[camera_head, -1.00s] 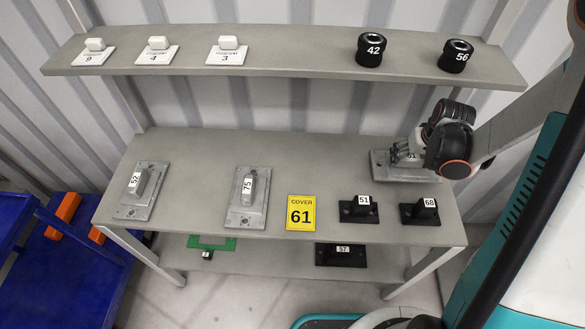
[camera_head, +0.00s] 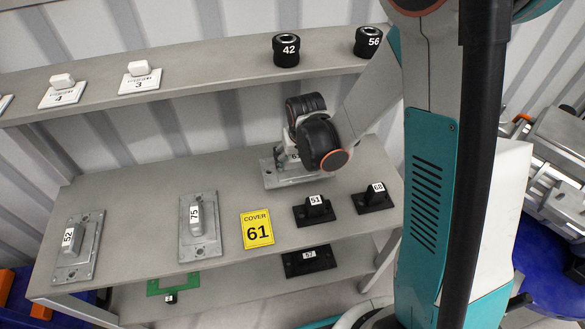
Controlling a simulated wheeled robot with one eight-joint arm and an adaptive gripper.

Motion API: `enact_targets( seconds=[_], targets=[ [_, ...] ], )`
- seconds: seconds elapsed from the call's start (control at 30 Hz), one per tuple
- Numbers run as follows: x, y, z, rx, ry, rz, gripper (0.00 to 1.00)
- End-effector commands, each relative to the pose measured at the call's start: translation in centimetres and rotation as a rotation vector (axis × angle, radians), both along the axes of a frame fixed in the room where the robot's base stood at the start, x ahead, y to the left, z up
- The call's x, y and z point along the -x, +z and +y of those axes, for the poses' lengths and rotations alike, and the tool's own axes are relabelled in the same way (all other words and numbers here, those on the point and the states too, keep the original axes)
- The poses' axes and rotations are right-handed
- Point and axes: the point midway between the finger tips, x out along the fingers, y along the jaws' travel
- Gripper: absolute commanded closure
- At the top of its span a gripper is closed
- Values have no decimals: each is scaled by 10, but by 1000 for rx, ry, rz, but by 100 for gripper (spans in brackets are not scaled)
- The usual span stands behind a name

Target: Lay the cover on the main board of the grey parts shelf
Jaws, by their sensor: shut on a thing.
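My gripper (camera_head: 291,154) is over the back right part of the shelf's main board. It is shut on the cover's raised block, whose label is mostly hidden by the fingers. The cover's flat grey plate (camera_head: 272,179) shows below the fingers, level with the board; I cannot tell whether it touches. The grey parts shelf's main board (camera_head: 140,215) carries a yellow sign reading COVER 61 (camera_head: 257,229), in front of and left of the held cover. Similar grey covers numbered 75 (camera_head: 198,240) and 52 (camera_head: 74,255) lie further left.
Black parts 51 (camera_head: 315,207) and 68 (camera_head: 373,197) stand right of the sign. The upper board holds white parts and black cylinders 42 (camera_head: 286,50) and 56 (camera_head: 368,41). Part 57 (camera_head: 309,261) and a green frame (camera_head: 172,284) lie below. Bare board surrounds the sign's back side.

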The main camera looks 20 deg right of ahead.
Motion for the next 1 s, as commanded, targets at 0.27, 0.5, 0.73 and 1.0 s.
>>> enact_targets(
  seconds=[0.27,0.5,0.73,1.0],
  targets=[
    [0,-12,13,0,-1,0,66],
    [0,-36,12,0,-1,-1,66],
    [0,-35,12,0,-1,0,66],
    [0,-38,12,0,-1,0,5]
  ],
)
